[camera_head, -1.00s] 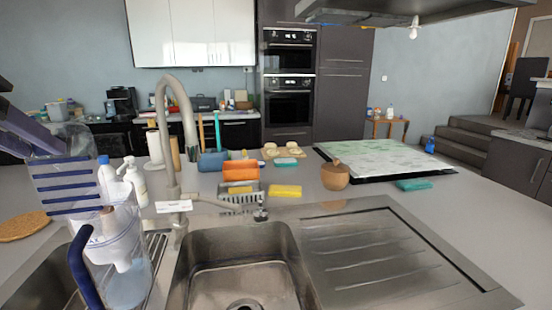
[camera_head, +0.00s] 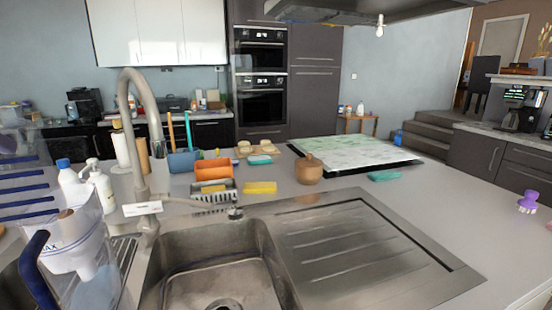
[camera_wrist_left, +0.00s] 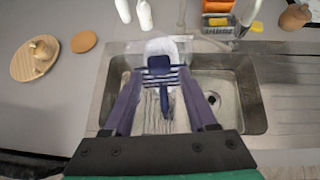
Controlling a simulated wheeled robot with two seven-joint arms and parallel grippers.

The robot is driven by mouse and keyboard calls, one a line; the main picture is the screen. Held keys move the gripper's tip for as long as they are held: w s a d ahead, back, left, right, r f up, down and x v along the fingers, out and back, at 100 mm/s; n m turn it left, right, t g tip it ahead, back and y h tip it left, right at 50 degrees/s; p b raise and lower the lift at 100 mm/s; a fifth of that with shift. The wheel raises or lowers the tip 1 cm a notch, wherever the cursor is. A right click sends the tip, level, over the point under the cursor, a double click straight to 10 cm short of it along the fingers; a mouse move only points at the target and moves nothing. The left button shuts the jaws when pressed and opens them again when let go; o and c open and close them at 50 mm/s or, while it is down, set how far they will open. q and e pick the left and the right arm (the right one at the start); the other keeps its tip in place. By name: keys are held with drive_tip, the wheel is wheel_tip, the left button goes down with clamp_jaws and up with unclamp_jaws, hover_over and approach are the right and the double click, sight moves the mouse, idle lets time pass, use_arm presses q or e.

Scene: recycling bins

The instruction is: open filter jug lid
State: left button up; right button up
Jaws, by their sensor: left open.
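The filter jug (camera_head: 85,282) is clear with a white inner funnel and a dark blue handle (camera_head: 35,268). It stands at the left of the sink in the head view. My right gripper is not in view.
The tall tap (camera_head: 132,130) stands right of the jug, behind the sink basin (camera_head: 215,265). White bottles (camera_head: 102,185) stand behind the jug. An orange sponge holder (camera_head: 213,169), a yellow sponge (camera_head: 260,188) and a wooden pot (camera_head: 309,170) are farther back. The drainer (camera_head: 350,245) is clear.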

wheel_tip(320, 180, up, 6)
drive_tip(key=p, duration=0.6)
idle(0.4)
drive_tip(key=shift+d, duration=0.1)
idle(0.4)
